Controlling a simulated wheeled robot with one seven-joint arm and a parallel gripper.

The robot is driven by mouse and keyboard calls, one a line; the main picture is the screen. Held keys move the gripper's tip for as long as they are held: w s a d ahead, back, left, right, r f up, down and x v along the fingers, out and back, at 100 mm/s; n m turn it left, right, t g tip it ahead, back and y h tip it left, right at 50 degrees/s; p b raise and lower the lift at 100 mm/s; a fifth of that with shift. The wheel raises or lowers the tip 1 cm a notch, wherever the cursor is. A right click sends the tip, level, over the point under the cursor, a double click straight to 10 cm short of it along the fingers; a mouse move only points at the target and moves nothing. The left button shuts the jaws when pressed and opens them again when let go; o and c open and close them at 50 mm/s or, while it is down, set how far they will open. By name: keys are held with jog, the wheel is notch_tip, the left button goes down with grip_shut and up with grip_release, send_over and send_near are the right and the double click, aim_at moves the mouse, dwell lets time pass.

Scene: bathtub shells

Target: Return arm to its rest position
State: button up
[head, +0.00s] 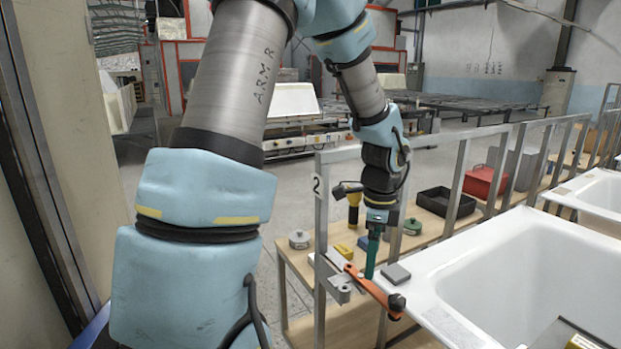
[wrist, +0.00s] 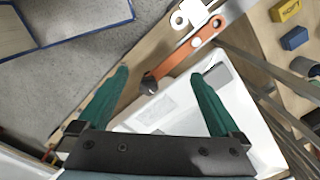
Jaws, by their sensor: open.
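My gripper (head: 371,262) points down at the near end of the shelf, beside the corner of the white bathtub shell (head: 445,275). In the wrist view, its two green fingers (wrist: 160,78) are spread apart with nothing held between them. An orange lever (head: 368,287) with a dark end lies close to the fingertips. It also shows in the wrist view (wrist: 190,47), with its dark end between the fingertips in the picture; I cannot tell whether they touch. My arm reaches forward, bent, from the upper middle of the head view.
A metal post marked 2 (head: 320,220) and a railing stand beside the gripper. A grey block (head: 396,273) sits on the tub rim. Open floor lies left.

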jog(key=s+a+r+n, duration=0.1)
jog(key=s+a+n, duration=0.1)
jog(key=a+n, duration=0.8)
jog(key=s+a+r+n+t, duration=0.1)
jog(key=s+a+r+n, duration=0.1)
jog(key=a+n, duration=0.8)
jog(key=shift+s+r+n, duration=0.25)
jog(key=shift+s+n, duration=0.15)
jog(key=shift+s, duration=0.3)
jog(key=shift+c, duration=0.2)
